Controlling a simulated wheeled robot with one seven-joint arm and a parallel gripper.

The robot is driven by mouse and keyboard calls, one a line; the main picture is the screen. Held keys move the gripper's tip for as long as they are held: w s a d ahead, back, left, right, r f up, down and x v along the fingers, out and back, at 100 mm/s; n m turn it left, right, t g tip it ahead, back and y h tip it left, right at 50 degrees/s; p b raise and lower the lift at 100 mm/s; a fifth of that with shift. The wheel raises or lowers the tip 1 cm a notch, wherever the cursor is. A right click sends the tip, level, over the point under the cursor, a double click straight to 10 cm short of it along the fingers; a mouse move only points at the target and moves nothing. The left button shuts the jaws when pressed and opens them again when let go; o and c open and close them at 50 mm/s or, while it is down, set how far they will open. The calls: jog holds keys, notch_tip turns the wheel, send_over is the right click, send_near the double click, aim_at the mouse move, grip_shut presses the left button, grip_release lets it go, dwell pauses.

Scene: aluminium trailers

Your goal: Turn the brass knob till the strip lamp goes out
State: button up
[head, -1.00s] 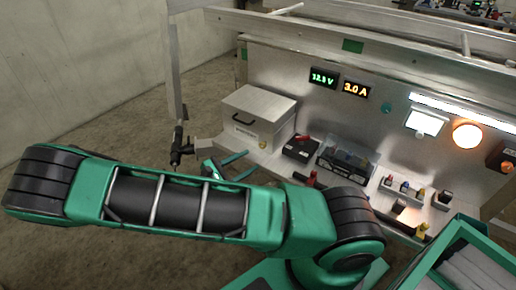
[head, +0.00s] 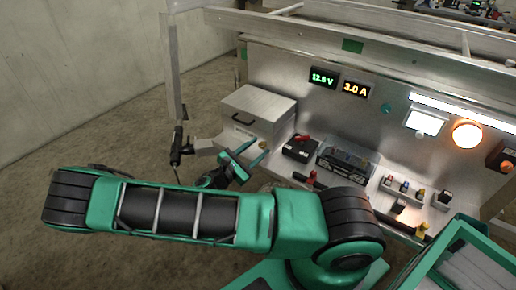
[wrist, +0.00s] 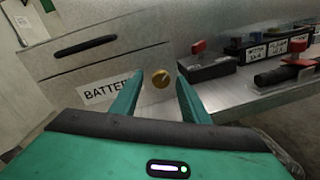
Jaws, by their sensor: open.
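The brass knob (wrist: 161,79) is on the front of a metal box, to the right of a label reading "BATTER". In the wrist view it appears between the two green fingers of my gripper (wrist: 158,76), which is open. The knob looks slightly beyond the fingertips; I see no contact. In the head view my gripper (head: 259,150) is in front of the metal box (head: 258,108), and the knob is hard to make out there. The strip lamp (head: 462,112) on the back panel is lit white.
A black box with a red lever (head: 300,148) and a clear-lidded case (head: 347,160) stand right of the metal box. Displays read about 12.8 V (head: 323,79) and 3.0 A (head: 355,89). A lit square lamp (head: 424,122) and round orange lamp (head: 467,134) are on the panel.

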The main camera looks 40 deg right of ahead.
jog(key=shift+w+d, duration=0.1)
jog(key=shift+d, duration=0.4)
jog(key=c, duration=1.1)
jog(key=shift+o, duration=0.2)
jog(key=shift+r+m, duration=0.1)
jog(key=shift+m, duration=2.4)
jog(key=o, duration=1.1)
jog(key=shift+c, duration=0.2)
